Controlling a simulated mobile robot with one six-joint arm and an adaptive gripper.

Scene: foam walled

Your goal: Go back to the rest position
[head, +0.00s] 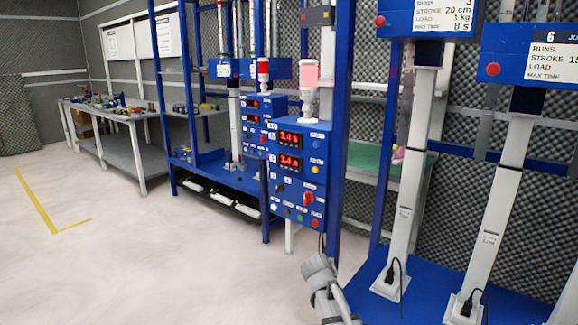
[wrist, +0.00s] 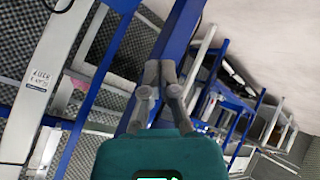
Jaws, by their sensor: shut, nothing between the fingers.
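My gripper (wrist: 159,75) shows in the wrist view, with its two grey fingers together at the tips and nothing held. Its teal body fills the bottom of that view. Beyond the fingers, a blue frame post (wrist: 176,48) runs slantwise through the tilted picture. In the head view, a grey part of my arm shows at the bottom, right of centre; the fingertips cannot be made out there.
A blue control box (head: 297,170) with red displays and a lamp stands ahead. White actuator columns (head: 500,190) rise from a blue base at right. A grey workbench (head: 130,150) stands back left. Pale floor (head: 130,260) with a yellow line is clear at left.

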